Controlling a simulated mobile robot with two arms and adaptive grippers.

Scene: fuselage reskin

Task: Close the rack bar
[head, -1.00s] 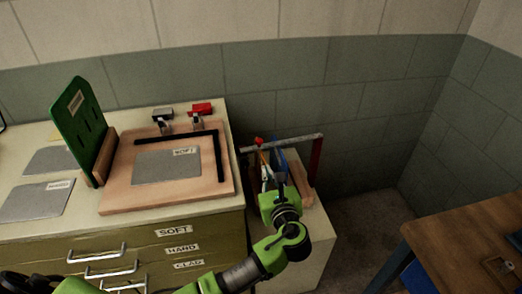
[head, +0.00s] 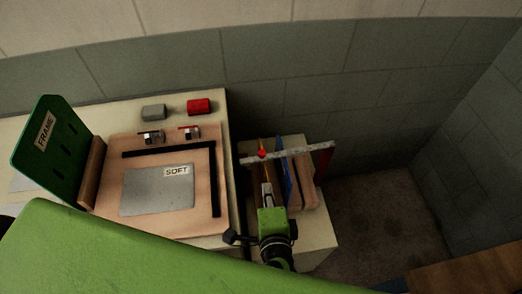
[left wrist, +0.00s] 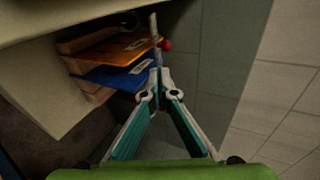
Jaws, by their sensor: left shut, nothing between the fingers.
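The rack bar (head: 300,153) is a grey bar with a red knob (head: 262,154), lying across the top of the small rack beside the bench. Its right end meets a red post (head: 325,166). In the left wrist view the bar (left wrist: 154,28) is seen nearly end-on, with the red knob (left wrist: 165,45) beside it. My left gripper (head: 266,186) is shut and empty, on the near side of the bar below the knob. Its fingertips (left wrist: 158,82) point at the bar; I cannot tell whether they touch it. My right gripper is not in view.
The rack holds an orange sheet (left wrist: 120,48), a blue sheet (left wrist: 118,76) and wooden dividers (head: 303,185). The bench at left carries a wooden board (head: 110,205), a SOFT plate (head: 155,195) and a green frame panel (head: 50,140). Bare floor (head: 375,215) lies right of the rack.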

